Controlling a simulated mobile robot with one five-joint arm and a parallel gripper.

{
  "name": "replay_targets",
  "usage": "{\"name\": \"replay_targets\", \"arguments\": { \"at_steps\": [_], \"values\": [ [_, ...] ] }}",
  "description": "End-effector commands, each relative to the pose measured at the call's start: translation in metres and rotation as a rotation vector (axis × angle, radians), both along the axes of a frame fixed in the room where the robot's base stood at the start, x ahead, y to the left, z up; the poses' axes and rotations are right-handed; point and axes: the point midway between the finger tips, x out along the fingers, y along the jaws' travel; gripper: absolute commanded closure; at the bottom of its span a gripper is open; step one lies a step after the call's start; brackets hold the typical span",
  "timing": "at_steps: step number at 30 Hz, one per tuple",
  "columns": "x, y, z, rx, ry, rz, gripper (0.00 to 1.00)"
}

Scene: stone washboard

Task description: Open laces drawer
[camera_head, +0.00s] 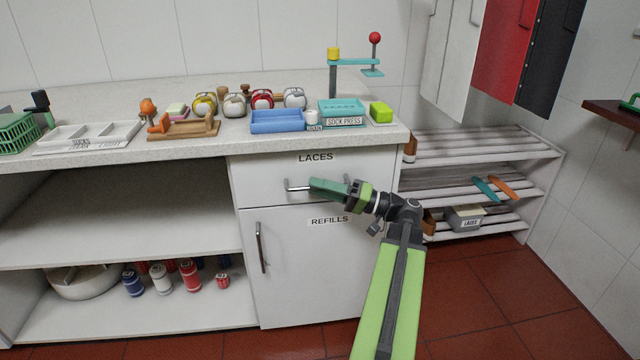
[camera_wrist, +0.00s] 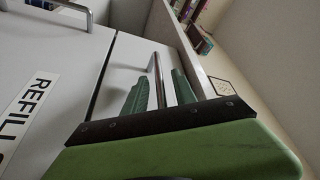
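The white laces drawer (camera_head: 260,177), labelled LACES, sits under the countertop above the REFILLS door; its front looks flush and shut. Its metal bar handle (camera_head: 298,188) is partly hidden behind my gripper (camera_head: 328,188) in the head view. In the wrist view, the handle (camera_wrist: 160,78) stands between the two green fingers of my gripper (camera_wrist: 160,92). The fingers are apart, one on each side of the bar. The right finger looks close to the bar, and a small gap shows on the left. Contact cannot be made out.
The REFILLS door (camera_head: 310,270) with an upright handle (camera_head: 261,247) is below. The countertop (camera_head: 215,150) above holds trays, several small rollers and a sock press (camera_head: 342,112). A slatted shoe rack (camera_head: 480,150) stands at right. Red floor (camera_head: 480,285) is clear in front.

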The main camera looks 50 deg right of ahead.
Motion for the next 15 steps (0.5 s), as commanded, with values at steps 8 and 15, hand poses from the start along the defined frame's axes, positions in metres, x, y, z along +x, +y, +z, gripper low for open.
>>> {"name": "replay_targets", "arguments": {
  "at_steps": [8, 15],
  "values": [
    [-0.008, -0.011, 0.000, 0.000, 0.000, -0.022, 0.78],
    [-0.012, -0.015, 0.000, 0.000, 0.000, -0.029, 1.00]
  ]
}}
